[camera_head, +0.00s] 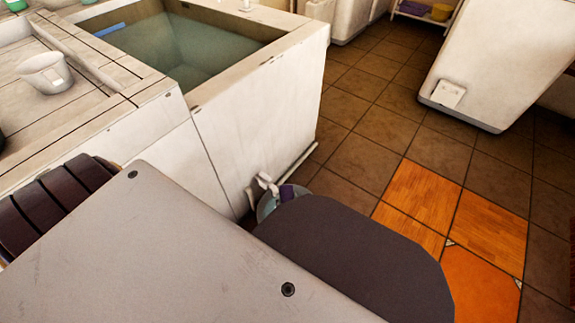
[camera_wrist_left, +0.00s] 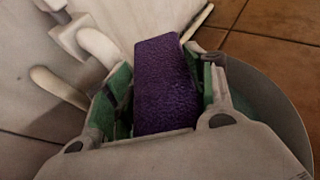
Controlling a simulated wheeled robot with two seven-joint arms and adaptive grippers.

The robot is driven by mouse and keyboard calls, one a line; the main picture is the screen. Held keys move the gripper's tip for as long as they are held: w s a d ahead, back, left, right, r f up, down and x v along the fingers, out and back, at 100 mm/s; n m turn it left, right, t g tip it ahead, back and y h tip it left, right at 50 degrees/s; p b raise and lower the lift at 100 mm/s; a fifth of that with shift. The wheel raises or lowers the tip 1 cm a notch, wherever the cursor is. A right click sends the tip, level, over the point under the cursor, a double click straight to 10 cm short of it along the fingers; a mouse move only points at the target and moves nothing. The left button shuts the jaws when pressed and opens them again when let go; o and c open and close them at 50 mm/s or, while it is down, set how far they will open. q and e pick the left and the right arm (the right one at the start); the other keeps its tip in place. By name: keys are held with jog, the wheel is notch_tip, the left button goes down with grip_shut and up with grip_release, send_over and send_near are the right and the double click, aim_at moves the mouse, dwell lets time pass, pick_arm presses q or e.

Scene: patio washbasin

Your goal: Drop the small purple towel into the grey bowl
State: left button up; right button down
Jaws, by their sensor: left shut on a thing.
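The small purple towel (camera_wrist_left: 166,85) stands between the green-padded fingers of my left gripper (camera_wrist_left: 167,72) in the left wrist view. The gripper is shut on it. The grey bowl (camera_wrist_left: 283,105) shows behind and below the gripper, its rim curving round on the right. In the head view a bit of the purple towel (camera_head: 287,192) shows over the bowl (camera_head: 266,206), beside the basin's side wall. My own arm hides most of the gripper and bowl there. Whether the towel touches the bowl cannot be told. My right gripper is not in view.
A white basin block (camera_head: 262,115) with water stands close beside the bowl. A white tap or pipe fitting (camera_wrist_left: 98,45) sticks out from its wall near my gripper. A white bucket (camera_head: 45,73) stands on the counter. Tiled floor (camera_head: 375,160) is open to the right.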

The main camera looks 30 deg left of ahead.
aim_at(287, 200)
pick_arm(q)
jog(key=o, duration=1.1)
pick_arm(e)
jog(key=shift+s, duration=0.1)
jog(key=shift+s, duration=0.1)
pick_arm(q)
jog(key=shift+r, duration=0.1)
jog(key=shift+r, duration=0.15)
jog(key=shift+r, duration=4.75)
